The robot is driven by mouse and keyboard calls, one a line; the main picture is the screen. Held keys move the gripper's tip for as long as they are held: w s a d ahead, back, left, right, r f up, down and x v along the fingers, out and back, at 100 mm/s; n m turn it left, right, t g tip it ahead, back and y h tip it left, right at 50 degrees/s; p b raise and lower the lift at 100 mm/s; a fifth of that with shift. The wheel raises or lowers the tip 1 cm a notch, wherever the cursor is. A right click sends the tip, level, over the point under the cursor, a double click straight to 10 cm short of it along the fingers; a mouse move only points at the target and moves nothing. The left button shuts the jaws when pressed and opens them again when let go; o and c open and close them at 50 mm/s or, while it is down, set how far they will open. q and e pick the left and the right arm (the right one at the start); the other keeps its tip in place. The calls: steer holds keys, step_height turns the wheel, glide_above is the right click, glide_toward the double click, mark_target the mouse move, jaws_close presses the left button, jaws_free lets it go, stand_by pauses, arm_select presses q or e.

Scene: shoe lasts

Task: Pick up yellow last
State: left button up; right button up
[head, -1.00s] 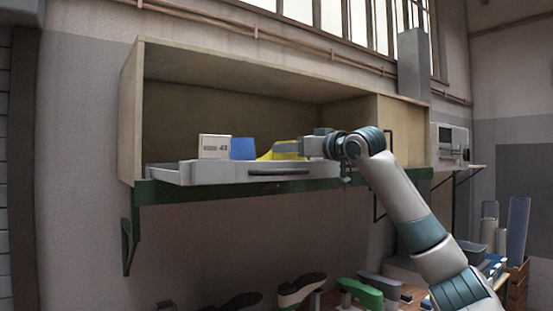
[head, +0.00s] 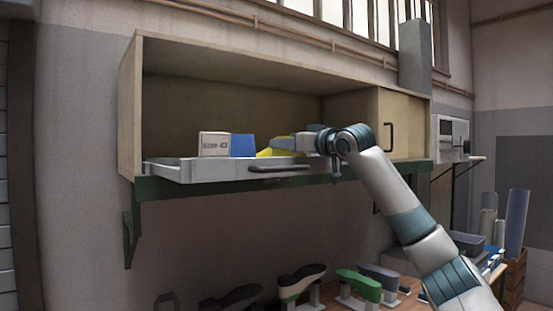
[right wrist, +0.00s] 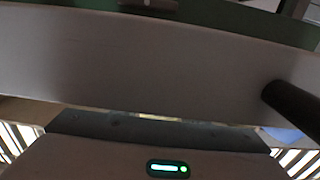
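The yellow last (head: 266,152) lies in a shallow grey tray (head: 215,175) on the wall shelf, just right of a blue block. Only its left part and a low strip show. My right gripper (head: 282,143) reaches in from the right, its fingers level over the last and covering much of it. Whether the fingers touch or hold the last cannot be told. In the right wrist view, the tray's pale front wall (right wrist: 150,60) fills most of the picture, and neither the fingertips nor the last can be made out. My left gripper is out of view.
A white box marked 43 (head: 215,144) and the blue block (head: 243,145) stand in the tray's left part. The tray has a dark handle (head: 278,168) in front. The wooden cabinet (head: 230,100) is open above. Shoe forms, including a green one (head: 358,284), stand below.

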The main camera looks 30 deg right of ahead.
jaws_close()
steer(key=shift+r, duration=0.15)
steer(key=shift+r+b, duration=0.4)
steer(key=shift+r, duration=0.3)
steer(key=r, duration=0.1)
steer(key=d+r, duration=0.1)
steer(key=r, duration=0.1)
steer(key=shift+w+d+r+b, duration=0.2)
steer(key=shift+w+r+b, duration=0.15)
steer(key=shift+b, duration=0.05)
steer(key=w+d+r+p, duration=0.3)
steer(key=w+d+r, duration=0.1)
steer(key=d, duration=0.5)
steer(key=shift+w+r, duration=0.2)
steer(key=shift+r, duration=0.7)
